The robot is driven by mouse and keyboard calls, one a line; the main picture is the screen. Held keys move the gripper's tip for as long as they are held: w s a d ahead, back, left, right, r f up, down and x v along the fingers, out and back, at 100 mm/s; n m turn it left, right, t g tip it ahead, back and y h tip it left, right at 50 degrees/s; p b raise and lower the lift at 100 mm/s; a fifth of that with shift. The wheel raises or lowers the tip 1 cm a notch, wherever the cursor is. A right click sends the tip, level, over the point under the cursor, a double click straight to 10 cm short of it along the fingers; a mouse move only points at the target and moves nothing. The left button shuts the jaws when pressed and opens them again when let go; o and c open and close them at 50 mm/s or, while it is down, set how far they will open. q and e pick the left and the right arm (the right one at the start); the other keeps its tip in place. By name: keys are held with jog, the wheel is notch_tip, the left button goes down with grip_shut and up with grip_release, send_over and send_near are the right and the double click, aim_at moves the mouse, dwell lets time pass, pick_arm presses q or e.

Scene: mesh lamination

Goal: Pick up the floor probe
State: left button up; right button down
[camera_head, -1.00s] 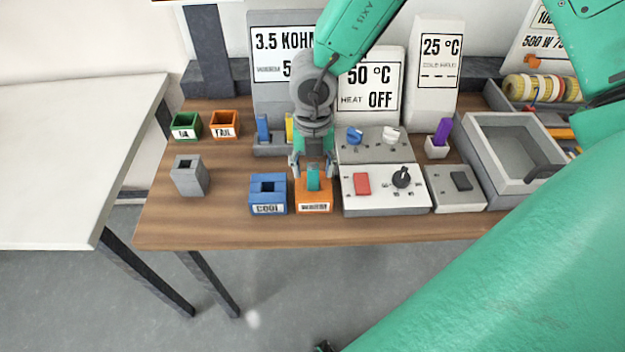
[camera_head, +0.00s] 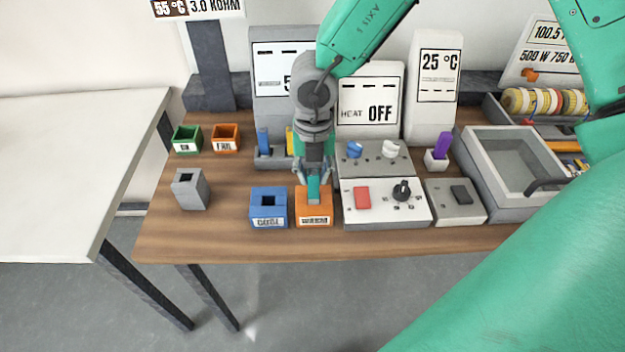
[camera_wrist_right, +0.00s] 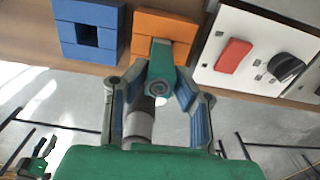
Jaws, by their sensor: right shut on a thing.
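My right gripper (camera_head: 313,178) is shut on a teal probe (camera_head: 313,192) at the orange block labelled WARM (camera_head: 314,214). No label names the probe. A green and black gripper part, likely my left gripper (camera_wrist_right: 38,158), shows small at the lower left of the wrist view; its jaws are unclear.
The blue COOL block (camera_head: 268,215) stands left of the orange one, the white switch panel (camera_head: 386,205) right of it. A grey holder (camera_head: 275,160) with blue and yellow pieces stands behind. A grey block (camera_head: 190,190) is left; a purple piece (camera_head: 442,145) sits in a cup. Wood between is clear.

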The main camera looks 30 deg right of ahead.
notch_tip(320, 180, up, 16)
jog(key=shift+f+p, duration=0.15)
jog(key=shift+p, duration=0.2)
dwell(0.9)
